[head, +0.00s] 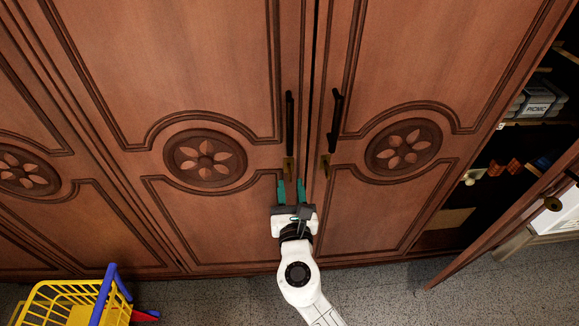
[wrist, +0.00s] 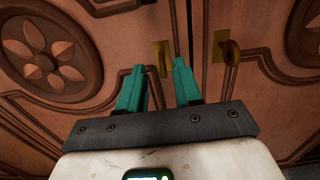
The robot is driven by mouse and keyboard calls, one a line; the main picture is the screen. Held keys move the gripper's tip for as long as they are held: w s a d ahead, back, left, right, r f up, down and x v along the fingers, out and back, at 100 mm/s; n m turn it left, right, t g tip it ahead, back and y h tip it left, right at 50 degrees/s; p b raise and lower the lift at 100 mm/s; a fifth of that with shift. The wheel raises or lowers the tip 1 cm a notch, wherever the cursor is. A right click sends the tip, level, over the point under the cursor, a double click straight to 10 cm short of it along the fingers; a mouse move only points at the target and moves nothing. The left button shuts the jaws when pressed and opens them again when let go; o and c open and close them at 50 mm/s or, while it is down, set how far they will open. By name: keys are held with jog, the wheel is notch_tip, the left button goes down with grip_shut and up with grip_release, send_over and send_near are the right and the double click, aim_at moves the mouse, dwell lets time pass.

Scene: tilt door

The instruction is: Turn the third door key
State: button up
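My gripper (head: 291,184) has two teal fingers, spread apart and empty, pointing up at the wardrobe front. Its tips are just below a brass lock plate (head: 288,165) on the door left of the centre seam. In the wrist view this plate (wrist: 161,52) shows between and beyond the fingertips; its key is hard to make out. A second brass plate (head: 325,163) sits on the door right of the seam.
Black handles (head: 290,120) and (head: 336,115) stand out above the plates. At the right, a door (head: 510,215) hangs open before dark shelves with boxes (head: 538,103). A yellow and blue toy cart (head: 75,300) is on the grey floor at lower left.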

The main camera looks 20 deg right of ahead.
aim_at(290, 175)
jog(key=x, duration=0.6)
grip_shut()
dwell(0.3)
